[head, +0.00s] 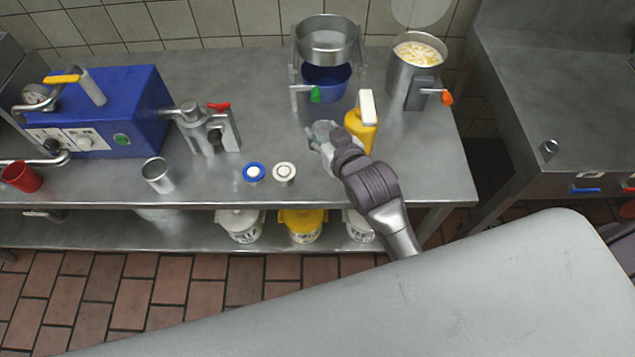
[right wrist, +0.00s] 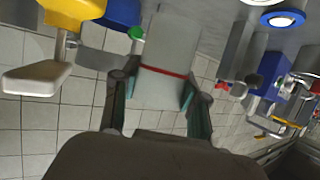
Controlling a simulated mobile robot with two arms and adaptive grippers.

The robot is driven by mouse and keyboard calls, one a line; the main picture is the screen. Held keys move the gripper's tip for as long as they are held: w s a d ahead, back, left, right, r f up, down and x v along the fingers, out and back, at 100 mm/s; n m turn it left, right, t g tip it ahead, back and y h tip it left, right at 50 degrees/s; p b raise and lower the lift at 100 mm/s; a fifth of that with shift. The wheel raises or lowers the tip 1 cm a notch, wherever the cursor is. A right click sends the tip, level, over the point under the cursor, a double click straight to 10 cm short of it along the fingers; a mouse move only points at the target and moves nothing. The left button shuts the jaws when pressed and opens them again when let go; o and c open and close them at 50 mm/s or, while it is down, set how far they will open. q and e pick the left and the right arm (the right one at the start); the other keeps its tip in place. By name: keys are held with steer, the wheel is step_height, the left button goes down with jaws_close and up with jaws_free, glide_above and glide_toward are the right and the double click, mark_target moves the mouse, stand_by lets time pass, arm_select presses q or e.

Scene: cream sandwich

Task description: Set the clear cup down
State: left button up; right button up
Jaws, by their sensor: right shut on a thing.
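My right gripper (head: 322,135) is shut on the clear cup (head: 325,128), over the steel counter (head: 260,110), just left of the yellow bottle (head: 361,128). In the right wrist view, my right gripper (right wrist: 160,88) has a finger on each side of the clear cup (right wrist: 172,45), which is see-through with a red line around it. I cannot tell whether the cup touches the counter. My left gripper is in neither view.
Behind the cup, a steel sieve stand (head: 328,35) holds a blue bowl (head: 327,78). A steel pot (head: 414,65) with pale contents stands back right. A blue-lidded jar (head: 254,173), white-lidded jar (head: 284,174) and steel cup (head: 158,175) stand front left. A blue machine (head: 110,110) stands far left.

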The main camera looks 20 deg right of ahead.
step_height(320, 180, down, 11)
steer(key=shift+a+f+b, duration=0.1)
steer(key=shift+a+b, duration=0.05)
steer(key=shift+b, duration=0.2)
steer(key=shift+f, duration=0.15)
steer(key=o, duration=1.1)
steer(key=shift+o, duration=0.2)
steer(key=shift+r, duration=0.25)
steer(key=v, duration=1.2)
